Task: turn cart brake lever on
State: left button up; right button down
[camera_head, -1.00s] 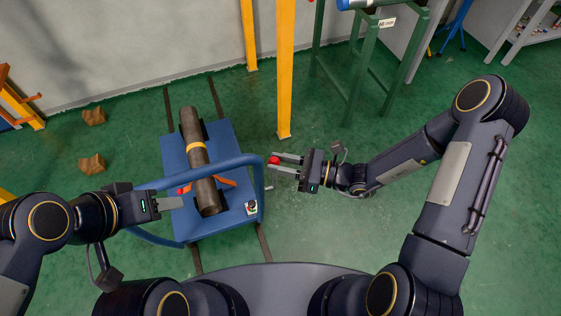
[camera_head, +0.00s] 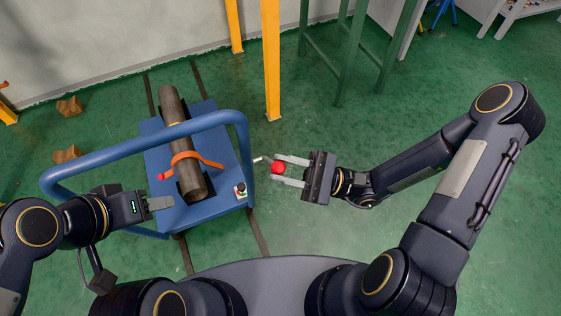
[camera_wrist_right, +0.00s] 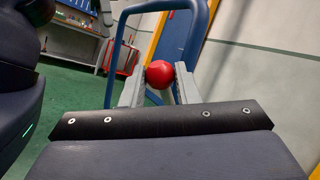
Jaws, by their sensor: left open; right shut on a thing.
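The blue cart (camera_head: 215,211) stands left of centre in the head view. A red ball knob (camera_head: 278,168), which looks like the brake lever's end, is at the cart's right side. My right gripper (camera_head: 277,170) is shut on this knob, with one finger on each side. The knob also shows between the fingertips in the right wrist view (camera_wrist_right: 159,74). A short grey rod (camera_head: 262,159) shows near the knob; how they join is hidden. My left gripper (camera_head: 160,203) is open and empty, over the cart's near left part.
A dark pipe (camera_head: 171,105) lies on the cart under an orange strap (camera_head: 205,160). The cart's blue handle (camera_head: 195,124) arches over it. A yellow post (camera_head: 271,60) stands behind.

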jog(key=s+d+f+n+g+y+b, duration=0.1)
jog(key=s+f+n+g+b, duration=0.2)
jog(key=f+n+g+b, duration=0.4)
jog(key=shift+s+f+n+g+y+b, duration=0.15)
jog(key=shift+f+n+g+y+b, duration=0.4)
jog(key=shift+n, duration=1.95)
jog(key=shift+h, duration=0.25)
jog(key=c, duration=1.1)
grip_release()
jog(key=shift+r, duration=0.1)
jog(key=v, duration=0.8)
